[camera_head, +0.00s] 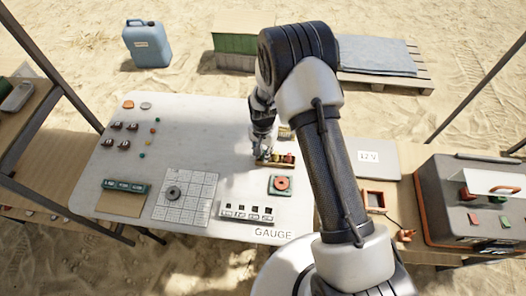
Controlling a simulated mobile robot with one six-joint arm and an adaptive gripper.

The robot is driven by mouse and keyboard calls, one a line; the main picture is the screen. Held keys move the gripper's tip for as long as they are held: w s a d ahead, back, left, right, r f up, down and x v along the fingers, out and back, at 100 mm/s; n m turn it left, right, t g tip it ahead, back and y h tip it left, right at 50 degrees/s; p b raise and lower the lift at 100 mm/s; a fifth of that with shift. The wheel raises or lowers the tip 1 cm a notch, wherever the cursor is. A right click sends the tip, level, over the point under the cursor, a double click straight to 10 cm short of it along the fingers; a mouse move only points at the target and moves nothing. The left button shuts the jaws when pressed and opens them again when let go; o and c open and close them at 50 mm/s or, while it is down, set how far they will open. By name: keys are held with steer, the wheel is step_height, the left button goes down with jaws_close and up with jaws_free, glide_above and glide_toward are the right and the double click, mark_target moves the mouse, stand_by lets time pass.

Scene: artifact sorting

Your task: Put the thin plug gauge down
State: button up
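I also cannot tell whether the fingertips touch the rack.
A green block with a red disc (281,184) and a white slotted holder (247,212) stand nearer. A gridded plate (185,210) carries a dark ring (173,192). A green tray (126,186) and several small pieces lie left. The table's middle is clear. My arm hides the right edge.

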step_height(320, 180, up, 13)
steer(key=p, duration=0.3)
step_height(320, 180, up, 10)
steer(key=t, duration=0.1)
glide_above(263, 151)
steer(key=s+d, duration=0.1)
steer(key=d, duration=0.1)
steer(key=s+d+r+n+t, duration=0.1)
steer(key=s+d+r, duration=0.1)
steer(key=s+r, duration=0.3)
steer(key=s+d+r+n, duration=0.1)
steer(key=s+d+r, duration=0.1)
steer(key=r, duration=0.5)
steer(key=s+d+r+n+t, duration=0.1)
steer(key=s+r, duration=0.3)
steer(key=s, duration=0.5)
steer(key=s+d+r+n+t, duration=0.1)
steer(key=s+d+r+n, duration=0.1)
steer(key=s, duration=0.8)
step_height(263, 151, up, 2)
steer(key=shift+d+n+t, duration=0.3)
steer(key=shift+d+n, duration=0.1)
steer(key=shift+d, duration=0.3)
steer(key=shift+f, duration=0.1)
steer(key=shift+f+b, duration=0.6)
steer(key=shift+b, duration=0.2)
